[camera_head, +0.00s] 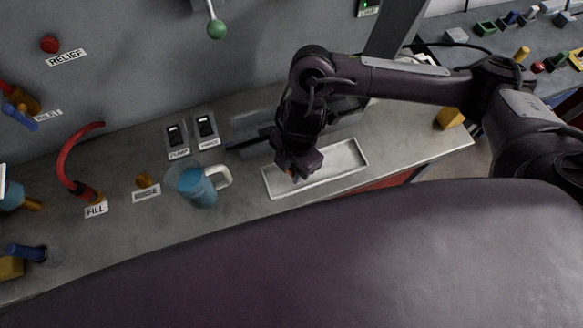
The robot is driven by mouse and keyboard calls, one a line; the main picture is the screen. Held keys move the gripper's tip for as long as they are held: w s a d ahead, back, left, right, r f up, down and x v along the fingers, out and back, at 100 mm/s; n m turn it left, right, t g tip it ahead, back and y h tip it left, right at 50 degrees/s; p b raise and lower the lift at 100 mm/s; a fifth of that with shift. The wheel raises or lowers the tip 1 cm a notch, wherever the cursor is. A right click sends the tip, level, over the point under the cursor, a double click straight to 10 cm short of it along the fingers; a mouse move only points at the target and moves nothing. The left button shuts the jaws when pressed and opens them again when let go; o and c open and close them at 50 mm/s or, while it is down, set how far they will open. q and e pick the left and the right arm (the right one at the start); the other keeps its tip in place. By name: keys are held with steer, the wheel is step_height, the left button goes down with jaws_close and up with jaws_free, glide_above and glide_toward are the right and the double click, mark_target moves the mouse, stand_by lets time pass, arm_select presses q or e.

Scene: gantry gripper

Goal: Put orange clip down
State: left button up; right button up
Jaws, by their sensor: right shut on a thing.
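My right gripper (298,164) is over the left part of the pale shallow tray (345,157) on the bench. It is shut on the orange clip (290,171), of which only a small orange bit shows at the fingertips. The rest of the clip is hidden by the gripper. I cannot tell whether the clip touches the tray floor. The right part of the tray is bare. My left gripper is not in view.
A blue pitcher with a white handle (197,187) stands left of the tray. Two switches (206,126) labelled plates are behind it. A red hose (70,158) rises at the left.

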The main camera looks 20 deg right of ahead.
steer(key=shift+f, duration=0.25)
steer(key=shift+f, duration=0.15)
steer(key=o, duration=0.6)
steer(key=shift+o, duration=0.2)
steer(key=shift+r, duration=0.4)
step_height(320, 180, up, 12)
steer(key=d+p, duration=0.1)
steer(key=shift+w+d+f+p, duration=0.25)
steer(key=shift+w+d+p, duration=0.05)
steer(key=shift+w+p, duration=0.05)
